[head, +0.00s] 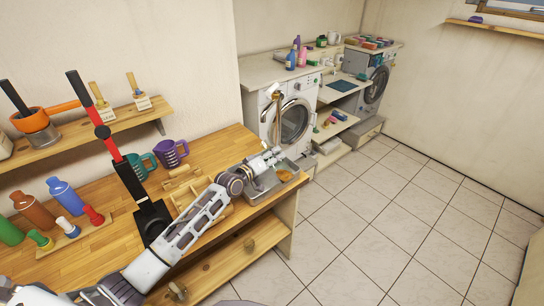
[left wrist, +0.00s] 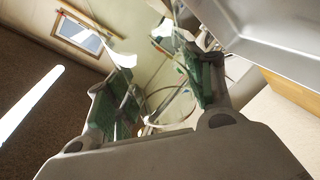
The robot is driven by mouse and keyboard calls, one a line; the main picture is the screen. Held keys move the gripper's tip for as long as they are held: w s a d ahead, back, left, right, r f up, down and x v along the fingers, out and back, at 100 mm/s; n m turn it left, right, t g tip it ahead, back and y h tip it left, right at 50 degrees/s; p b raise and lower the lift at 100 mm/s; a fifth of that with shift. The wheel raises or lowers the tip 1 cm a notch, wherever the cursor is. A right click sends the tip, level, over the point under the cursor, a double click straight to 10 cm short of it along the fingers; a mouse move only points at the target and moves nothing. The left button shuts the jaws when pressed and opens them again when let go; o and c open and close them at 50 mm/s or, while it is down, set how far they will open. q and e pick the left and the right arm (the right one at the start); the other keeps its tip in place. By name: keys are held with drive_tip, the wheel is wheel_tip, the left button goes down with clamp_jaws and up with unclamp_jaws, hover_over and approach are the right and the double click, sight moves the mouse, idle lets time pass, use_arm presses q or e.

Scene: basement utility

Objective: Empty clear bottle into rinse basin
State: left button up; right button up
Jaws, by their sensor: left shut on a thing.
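My left gripper (head: 268,157) is over the far right end of the wooden workbench, at the metal rinse basin (head: 262,192). In the left wrist view, its green-padded fingers (left wrist: 160,100) are shut on a clear, see-through bottle (left wrist: 172,106). The bottle appears tilted; its contents cannot be made out. The basin's grey metal wall (left wrist: 275,40) fills the upper right of that view. An orange-brown patch (head: 286,176) shows inside the basin; I cannot tell what it is. In the head view, the bottle is too small to tell from the gripper. My right gripper is not in view.
Behind the basin stand a thin brass-coloured upright piece (head: 276,115) and a washing machine (head: 292,120). The tiled floor (head: 390,205) is clear.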

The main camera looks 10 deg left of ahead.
sight(275, 165)
use_arm(q)
drive_tip(key=shift+d+f, duration=0.1)
drive_tip(key=shift+n, duration=0.3)
drive_tip(key=shift+f, duration=0.2)
idle(0.3)
drive_tip(key=shift+s+d+f+n+g+h+b, duration=0.15)
drive_tip(key=shift+f+n+b, duration=0.2)
drive_tip(key=shift+f+n, duration=0.15)
drive_tip(key=shift+s+d+f+n+g+h+b, duration=0.15)
drive_tip(key=shift+f+n+b, duration=0.2)
drive_tip(key=shift+f, duration=0.2)
drive_tip(key=shift+f+n, duration=0.2)
drive_tip(key=shift+n, duration=0.05)
drive_tip(key=shift+d+f+n+b, duration=0.15)
drive_tip(key=shift+f+n+b, duration=0.55)
drive_tip(key=shift+f+n, duration=0.1)
